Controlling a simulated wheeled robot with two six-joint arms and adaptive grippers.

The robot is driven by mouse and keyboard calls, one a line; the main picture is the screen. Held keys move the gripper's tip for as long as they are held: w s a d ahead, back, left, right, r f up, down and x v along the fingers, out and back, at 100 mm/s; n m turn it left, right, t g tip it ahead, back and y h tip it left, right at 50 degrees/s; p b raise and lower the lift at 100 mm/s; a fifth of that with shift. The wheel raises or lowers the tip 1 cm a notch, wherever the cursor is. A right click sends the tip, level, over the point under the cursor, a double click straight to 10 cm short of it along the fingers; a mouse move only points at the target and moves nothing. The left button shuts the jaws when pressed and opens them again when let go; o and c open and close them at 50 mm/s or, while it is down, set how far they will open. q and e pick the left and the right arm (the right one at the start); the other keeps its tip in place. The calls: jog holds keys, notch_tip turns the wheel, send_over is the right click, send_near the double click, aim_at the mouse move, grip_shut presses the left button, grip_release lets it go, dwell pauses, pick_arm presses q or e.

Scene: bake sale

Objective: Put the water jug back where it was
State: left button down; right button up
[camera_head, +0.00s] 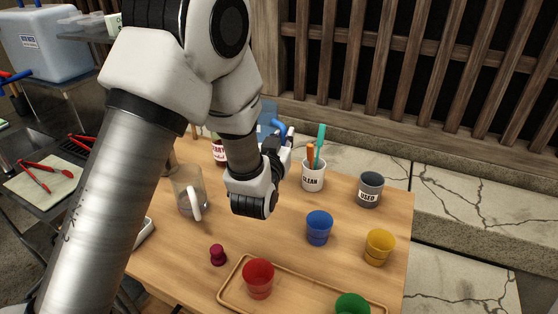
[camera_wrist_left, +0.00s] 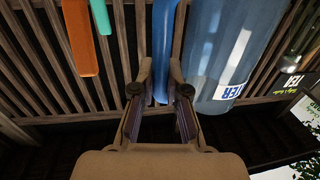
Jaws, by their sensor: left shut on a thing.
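The water jug (camera_head: 268,113) is translucent blue, and most of it is hidden behind my left arm in the head view. In the left wrist view the jug (camera_wrist_left: 217,50) stands at the upper right, with a white label ending in "TER". Its solid blue handle (camera_wrist_left: 161,50) runs between the two fingers of my left gripper (camera_wrist_left: 160,100), which is shut on it. In the head view my left gripper (camera_head: 277,145) is near the back of the wooden table, partly hidden by its own wrist. I cannot tell whether the jug touches the table. My right gripper is not in view.
Right of the gripper stand a white CLEAN cup (camera_head: 312,179) with utensils and a grey USED cup (camera_head: 370,190). A clear pitcher (camera_head: 187,192) and a dark bottle (camera_head: 219,151) stand left. Blue (camera_head: 319,229), yellow (camera_head: 379,247) and red (camera_head: 258,280) cups are nearer.

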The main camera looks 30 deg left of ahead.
pick_arm(q)
jog(key=f, duration=0.4)
jog(key=shift+w+d+f, duration=0.15)
jog(key=shift+w+f, duration=0.05)
jog(key=shift+s+f, duration=0.1)
jog(key=shift+f, duration=0.5)
jog(key=c, duration=1.2)
grip_release()
